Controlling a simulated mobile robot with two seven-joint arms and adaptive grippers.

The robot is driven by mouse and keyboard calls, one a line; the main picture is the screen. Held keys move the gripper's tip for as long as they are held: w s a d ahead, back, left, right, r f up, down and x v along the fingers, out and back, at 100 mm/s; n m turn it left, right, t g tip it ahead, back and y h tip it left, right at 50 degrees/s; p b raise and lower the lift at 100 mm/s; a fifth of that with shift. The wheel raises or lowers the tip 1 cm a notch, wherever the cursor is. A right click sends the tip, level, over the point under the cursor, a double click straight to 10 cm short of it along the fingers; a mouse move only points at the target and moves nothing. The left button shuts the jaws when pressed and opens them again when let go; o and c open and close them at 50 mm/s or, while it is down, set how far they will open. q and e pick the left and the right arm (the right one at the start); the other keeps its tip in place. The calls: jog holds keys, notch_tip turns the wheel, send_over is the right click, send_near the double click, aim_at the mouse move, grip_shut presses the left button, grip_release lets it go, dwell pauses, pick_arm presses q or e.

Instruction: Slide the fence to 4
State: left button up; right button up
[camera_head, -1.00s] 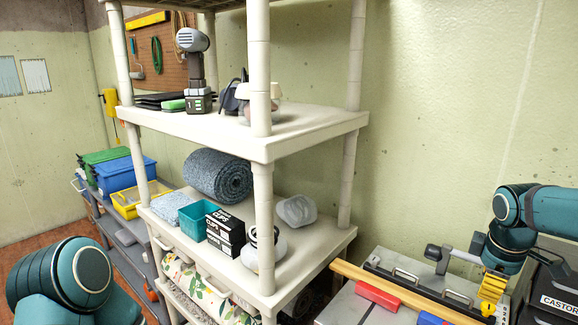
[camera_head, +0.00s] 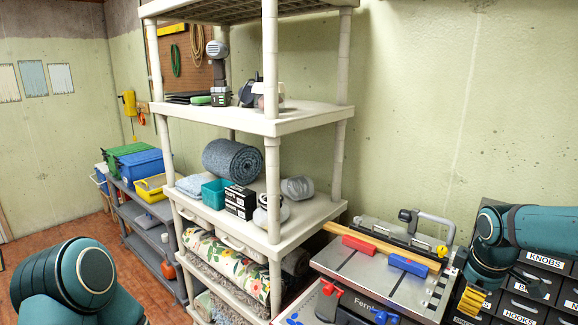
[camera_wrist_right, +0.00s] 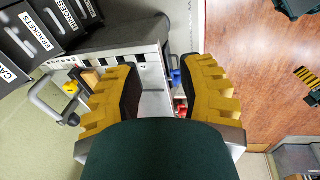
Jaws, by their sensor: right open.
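A grey work table (camera_head: 345,268) stands at lower right in the head view. A long wooden bar (camera_head: 385,248), which looks like the fence, crosses its rear part, with a yellow knob (camera_head: 442,251) near its right end. A dark-and-light scale (camera_head: 438,292) runs along the table's right edge; its numbers are too small to read. My right gripper (camera_head: 472,301) is just right of that edge, fingers down. In the right wrist view its yellow fingers (camera_wrist_right: 160,95) are open and empty, the table edge beyond them and the knob (camera_wrist_right: 71,88) left. My left gripper is out of view.
Red (camera_head: 358,245) and blue (camera_head: 408,265) blocks sit by the bar. A curved metal handle (camera_head: 437,219) rises behind it. Labelled black drawers (camera_head: 540,285) stand close right of my right gripper. A cream shelf (camera_head: 312,118) stands left of the table.

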jog(key=w+a+f+m+y, duration=0.1)
jog(key=w+a+f, duration=0.1)
jog(key=a+f, duration=0.45)
jog(key=w+a+f+m+y, duration=0.15)
jog(key=a+f, duration=0.25)
jog(key=f, duration=0.5)
jog(key=s+a+f+m+y+b, duration=0.1)
jog(key=s+a+f+m, duration=0.2)
jog(key=s+a+f, duration=0.2)
jog(key=s+a+f+m+y+b, duration=0.1)
jog(key=s+a+f+m, duration=0.2)
jog(key=s+a+f, duration=0.3)
jog(key=a+f, duration=0.4)
jog(key=f, duration=0.2)
jog(key=shift+s+m, duration=0.3)
jog(key=shift+m, duration=0.95)
jog(key=s, duration=0.1)
jog(key=s+a+f, duration=0.1)
jog(key=s, duration=0.1)
jog(key=shift+s+a+f, duration=0.35)
jog(key=shift+a, duration=0.05)
jog(key=shift+s+a+f, duration=0.15)
jog(key=shift+s+f, duration=0.05)
jog(key=shift+s, duration=0.05)
grip_shut()
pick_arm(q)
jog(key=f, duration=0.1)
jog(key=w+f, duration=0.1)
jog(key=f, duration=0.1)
